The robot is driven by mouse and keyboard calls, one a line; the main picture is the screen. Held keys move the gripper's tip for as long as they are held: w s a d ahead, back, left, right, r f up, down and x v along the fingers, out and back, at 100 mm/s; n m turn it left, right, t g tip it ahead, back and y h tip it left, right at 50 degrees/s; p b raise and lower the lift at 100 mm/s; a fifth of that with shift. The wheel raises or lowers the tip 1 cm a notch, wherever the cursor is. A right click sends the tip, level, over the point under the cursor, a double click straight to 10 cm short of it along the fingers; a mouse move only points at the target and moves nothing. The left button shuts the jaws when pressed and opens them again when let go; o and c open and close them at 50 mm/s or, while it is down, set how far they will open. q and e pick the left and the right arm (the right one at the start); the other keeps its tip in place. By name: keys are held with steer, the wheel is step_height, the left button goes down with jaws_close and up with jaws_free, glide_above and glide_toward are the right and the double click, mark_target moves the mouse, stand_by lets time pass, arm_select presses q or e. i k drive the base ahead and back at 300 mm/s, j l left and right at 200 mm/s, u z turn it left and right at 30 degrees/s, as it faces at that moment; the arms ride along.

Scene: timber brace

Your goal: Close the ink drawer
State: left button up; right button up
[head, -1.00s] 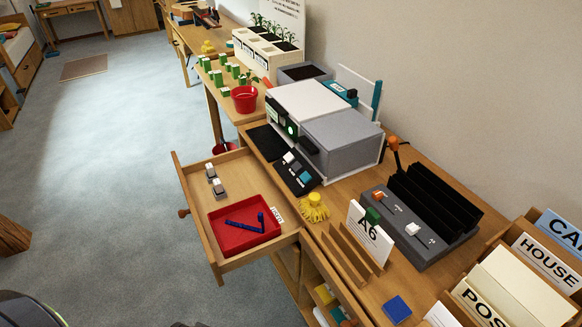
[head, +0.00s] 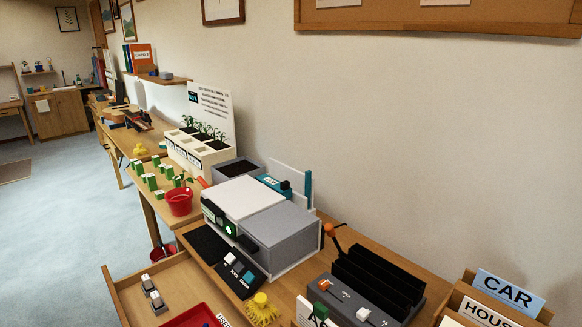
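The ink drawer (head: 113,290) is a pale wooden drawer at the bottom left of the head view. It stands pulled out from the desk, and its front part is cut off by the bottom edge of the view. Inside it lie two small grey and white blocks (head: 154,296) and part of a red tray (head: 193,316). Neither of my grippers is in view.
A grey and white machine (head: 285,232) stands on the desk behind the drawer, with a black keypad unit (head: 240,272) in front. A yellow tasselled object (head: 261,308) sits near the desk edge. A red pot (head: 179,202) stands farther back. Open floor (head: 60,235) lies to the left.

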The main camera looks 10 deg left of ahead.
mark_target(189, 297)
steer(key=j+u, duration=0.2)
steer(key=u, duration=0.2)
steer(key=k+j+u, duration=0.1)
steer(key=j+u, duration=0.4)
steer(key=u, duration=0.25)
